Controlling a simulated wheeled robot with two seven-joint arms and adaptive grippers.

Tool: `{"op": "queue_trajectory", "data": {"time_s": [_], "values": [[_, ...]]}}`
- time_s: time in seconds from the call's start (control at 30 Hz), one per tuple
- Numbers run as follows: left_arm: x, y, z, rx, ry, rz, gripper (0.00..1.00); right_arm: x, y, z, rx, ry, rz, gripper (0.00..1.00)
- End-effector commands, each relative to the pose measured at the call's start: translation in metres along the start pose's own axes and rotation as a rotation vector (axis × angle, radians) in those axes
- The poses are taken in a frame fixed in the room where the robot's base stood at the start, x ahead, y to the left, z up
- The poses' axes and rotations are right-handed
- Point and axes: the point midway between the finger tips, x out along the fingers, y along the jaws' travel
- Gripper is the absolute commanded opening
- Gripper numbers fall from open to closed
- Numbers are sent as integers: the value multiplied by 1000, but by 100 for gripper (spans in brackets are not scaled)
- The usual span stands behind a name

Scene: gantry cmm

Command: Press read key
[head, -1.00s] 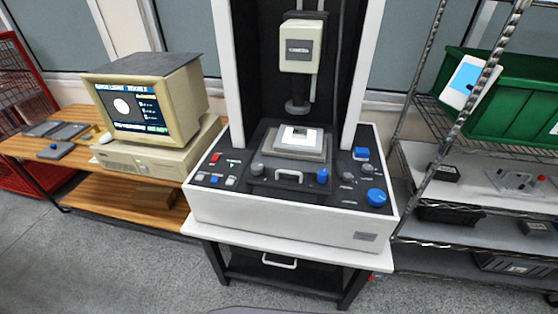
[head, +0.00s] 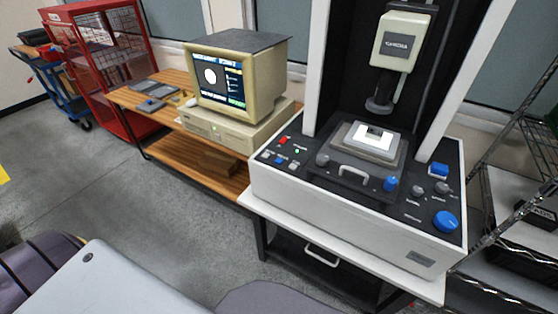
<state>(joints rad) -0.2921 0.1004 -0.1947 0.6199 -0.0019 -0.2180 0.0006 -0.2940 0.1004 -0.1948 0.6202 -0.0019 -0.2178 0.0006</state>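The measuring machine (head: 350,214) stands at the right, with a white base and a dark control deck. Small keys sit at the deck's left: a red key (head: 283,140), a blue key (head: 279,160) and pale keys (head: 293,167). A larger blue key (head: 438,169) is at the back right of the deck, and a big blue knob (head: 445,221) is at the front right. The labels are too small to read, so I cannot tell which is the read key. Neither gripper shows in the head view.
A beige computer (head: 240,80) stands on a wooden bench (head: 170,147) left of the machine. A red mesh cage (head: 100,60) and blue cart (head: 60,85) are farther left. A wire shelf (head: 525,170) is at the right.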

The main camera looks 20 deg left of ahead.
Motion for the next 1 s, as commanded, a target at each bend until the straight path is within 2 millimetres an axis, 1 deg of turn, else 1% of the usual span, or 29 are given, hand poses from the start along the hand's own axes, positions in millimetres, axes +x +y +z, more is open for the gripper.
{"op": "queue_trajectory", "data": {"time_s": [0.03,0.07,0.57,1.0], "values": [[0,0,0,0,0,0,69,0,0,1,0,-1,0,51],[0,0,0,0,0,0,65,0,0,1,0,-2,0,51],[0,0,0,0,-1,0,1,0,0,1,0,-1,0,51],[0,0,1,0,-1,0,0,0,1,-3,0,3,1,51]]}}
